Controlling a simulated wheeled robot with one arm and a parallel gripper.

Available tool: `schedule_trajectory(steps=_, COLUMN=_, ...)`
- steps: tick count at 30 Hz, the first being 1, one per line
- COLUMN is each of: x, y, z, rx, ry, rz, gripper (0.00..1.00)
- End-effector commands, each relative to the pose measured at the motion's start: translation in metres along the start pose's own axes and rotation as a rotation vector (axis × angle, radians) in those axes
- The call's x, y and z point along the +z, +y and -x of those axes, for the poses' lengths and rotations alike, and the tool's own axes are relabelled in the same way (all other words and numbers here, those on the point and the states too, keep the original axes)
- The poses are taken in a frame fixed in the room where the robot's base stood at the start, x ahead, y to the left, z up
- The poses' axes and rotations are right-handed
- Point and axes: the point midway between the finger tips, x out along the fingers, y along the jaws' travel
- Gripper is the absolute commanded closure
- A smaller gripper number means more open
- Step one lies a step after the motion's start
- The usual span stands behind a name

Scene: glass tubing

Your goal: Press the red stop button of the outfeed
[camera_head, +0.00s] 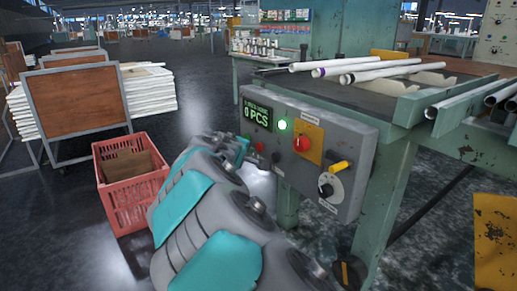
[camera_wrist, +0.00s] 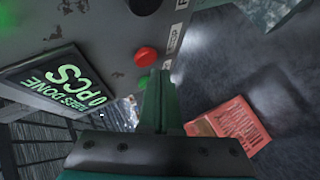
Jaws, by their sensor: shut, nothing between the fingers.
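The small red button (camera_head: 259,147) is on the left part of the grey control box (camera_head: 345,150), below the display. In the wrist view the red button (camera_wrist: 146,56) is close above my fingertips and slightly left of them. A small label is beside it. My gripper (camera_wrist: 158,75) is shut and empty, with its fingers pointing toward the panel. A narrow gap shows between the tips and the button in the picture; contact cannot be seen. In the head view my gripper (camera_head: 243,146) is partly hidden behind my arm, just left of the box.
A black button (camera_head: 276,158) is right of the red one. A larger red mushroom button (camera_head: 301,144) sits on a yellow plate, near a yellow handle (camera_head: 341,167). The display (camera_head: 257,113) reads 0 PCS; a green lamp (camera_head: 282,125) is lit. A red crate (camera_head: 130,185) stands on the floor.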

Motion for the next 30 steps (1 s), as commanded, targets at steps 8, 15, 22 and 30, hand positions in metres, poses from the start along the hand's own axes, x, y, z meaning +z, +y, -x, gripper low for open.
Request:
schedule_trajectory(steps=8, x=0.0022, y=0.0020, z=-0.0026, rx=0.000, ry=-0.001, rz=-0.001, gripper=1.00)
schedule_trajectory(steps=15, x=0.0048, y=0.0049, z=-0.0059, rx=0.000, ry=-0.001, rz=0.000, gripper=1.00)
schedule_trajectory(steps=22, x=0.0046, y=0.0047, z=-0.0059, rx=0.000, ry=0.000, rz=0.000, gripper=1.00)
schedule_trajectory(steps=30, x=0.0057, y=0.0057, z=-0.0073, rx=0.000, ry=-0.001, rz=0.000, gripper=1.00)
